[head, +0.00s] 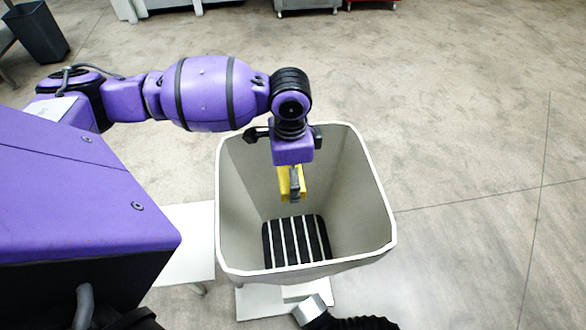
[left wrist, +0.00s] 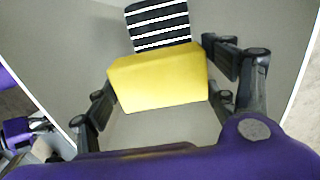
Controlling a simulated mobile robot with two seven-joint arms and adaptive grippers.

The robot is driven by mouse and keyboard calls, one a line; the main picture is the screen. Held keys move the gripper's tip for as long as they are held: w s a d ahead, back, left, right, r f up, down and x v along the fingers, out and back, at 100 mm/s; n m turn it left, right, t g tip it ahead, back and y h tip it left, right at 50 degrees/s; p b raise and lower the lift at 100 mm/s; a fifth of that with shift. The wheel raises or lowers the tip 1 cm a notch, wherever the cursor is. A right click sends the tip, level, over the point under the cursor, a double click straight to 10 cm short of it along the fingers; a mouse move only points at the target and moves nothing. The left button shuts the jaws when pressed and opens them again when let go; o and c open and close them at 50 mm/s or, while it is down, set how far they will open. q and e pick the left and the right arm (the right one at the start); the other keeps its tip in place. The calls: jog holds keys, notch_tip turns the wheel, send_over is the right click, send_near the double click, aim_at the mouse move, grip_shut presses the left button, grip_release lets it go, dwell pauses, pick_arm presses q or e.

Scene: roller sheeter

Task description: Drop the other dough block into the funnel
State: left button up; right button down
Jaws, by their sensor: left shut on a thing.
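My left gripper (head: 295,188) points down inside the upper part of the grey funnel (head: 242,200), within its white rim. It is shut on a yellow dough block (head: 283,181). In the left wrist view the yellow block (left wrist: 160,82) sits between the black fingers, one on each side. The block hangs in the air, apart from the funnel's walls, above a black floor with white stripes (head: 295,241). The striped floor (left wrist: 158,25) also shows past the block in the left wrist view. I see no other dough block.
A white platform (head: 187,238) stands left of the funnel. A black ribbed hose with a grey end (head: 312,308) lies below the funnel's near side. A dark bin (head: 38,32) stands at the far left. The floor right of the funnel is clear.

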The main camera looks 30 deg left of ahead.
pick_arm(q)
jog(key=o, duration=1.4)
jog(key=shift+r, duration=0.1)
jog(key=shift+o, duration=0.2)
notch_tip(320, 180, up, 12)
dwell(0.9)
